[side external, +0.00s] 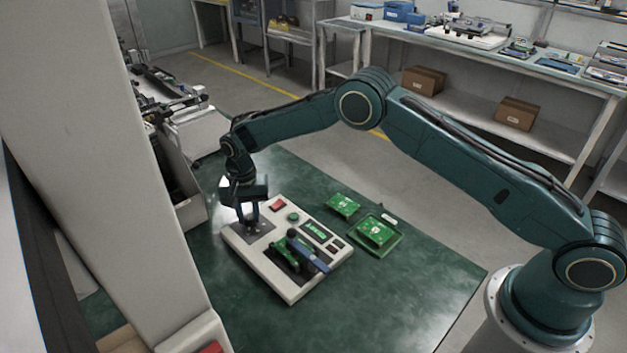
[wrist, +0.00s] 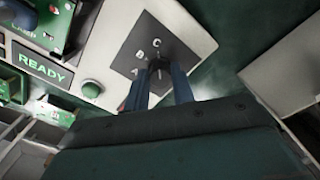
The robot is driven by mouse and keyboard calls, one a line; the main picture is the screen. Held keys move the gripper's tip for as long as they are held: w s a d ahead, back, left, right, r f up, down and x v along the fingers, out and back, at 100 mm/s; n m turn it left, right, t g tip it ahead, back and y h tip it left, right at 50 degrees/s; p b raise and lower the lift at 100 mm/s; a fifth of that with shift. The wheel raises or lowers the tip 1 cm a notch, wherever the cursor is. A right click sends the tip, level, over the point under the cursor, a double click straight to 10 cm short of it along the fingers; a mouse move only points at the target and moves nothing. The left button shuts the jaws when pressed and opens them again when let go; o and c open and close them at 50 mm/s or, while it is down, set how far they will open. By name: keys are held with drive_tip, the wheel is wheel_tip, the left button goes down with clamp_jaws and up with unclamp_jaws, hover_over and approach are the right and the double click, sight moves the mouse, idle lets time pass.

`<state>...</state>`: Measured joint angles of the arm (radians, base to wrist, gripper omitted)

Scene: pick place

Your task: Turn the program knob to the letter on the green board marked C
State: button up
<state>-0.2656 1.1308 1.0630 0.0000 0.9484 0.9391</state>
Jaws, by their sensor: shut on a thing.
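The program knob (wrist: 159,66) is small and dark, on a grey plate (wrist: 183,58) with the white letters A, B and C around it in the wrist view. I cannot tell which letter its pointer faces. My gripper (wrist: 158,80) has its two blue-grey fingers on either side of the knob, shut on it. In the side view my gripper (side external: 248,212) points down at the left corner of the white test unit (side external: 290,290). One green board (side external: 342,205) lies on the mat, and another green board (side external: 376,231) is in a tray. Their markings are too small to read.
The unit has a red button (side external: 278,205), a green button (wrist: 91,88), a display reading READY (wrist: 42,66) and a blue-handled clamp (side external: 308,255) over a green board. A grey bin (side external: 188,212) stands close left of the unit. The green mat (side external: 400,290) is clear in front.

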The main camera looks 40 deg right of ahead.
sight(249, 217)
drive_tip(key=shift+r, duration=0.1)
drive_tip(key=o, duration=1)
drive_tip(key=shift+r, duration=0.1)
wheel_tip(249, 217, up, 14)
drive_tip(key=shift+f, duration=0.2)
drive_tip(key=shift+r, duration=0.1)
